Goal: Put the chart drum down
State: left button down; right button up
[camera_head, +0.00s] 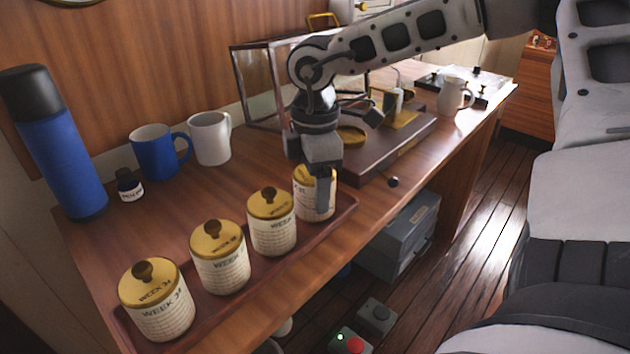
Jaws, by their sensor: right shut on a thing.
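My right gripper (317,184) reaches down from above and is shut on a chart drum (303,201), a cream cylinder with a brass lid. One finger covers part of the drum's front, and the gripper hides most of its lid. The drum is upright over the far right end of a long reddish-brown tray (346,206); I cannot tell if its base touches the tray. Several like drums with brass lids and dark knobs stand in a row in the tray, the nearest marked "WEEK 34" (157,308). My left gripper is not in view.
A blue flask (60,155), an ink bottle (129,186), a blue mug (155,152) and a white mug (210,139) stand behind the tray. A glass-framed case (262,85) and a brass instrument on a dark base (395,150) stand beyond my gripper. A white jug (452,95) is farther right.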

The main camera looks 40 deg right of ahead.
jog(key=shift+f+b, duration=0.25)
jog(key=shift+b, duration=0.15)
jog(key=o, duration=1.1)
jog(key=shift+r, duration=0.1)
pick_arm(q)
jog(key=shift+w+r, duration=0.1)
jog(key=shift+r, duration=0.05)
pick_arm(e)
jog(key=shift+r, duration=0.1)
jog(key=shift+r+p, duration=0.3)
jog(key=shift+p, duration=0.3)
notch_tip(320, 180, up, 11)
jog(key=shift+r, duration=0.3)
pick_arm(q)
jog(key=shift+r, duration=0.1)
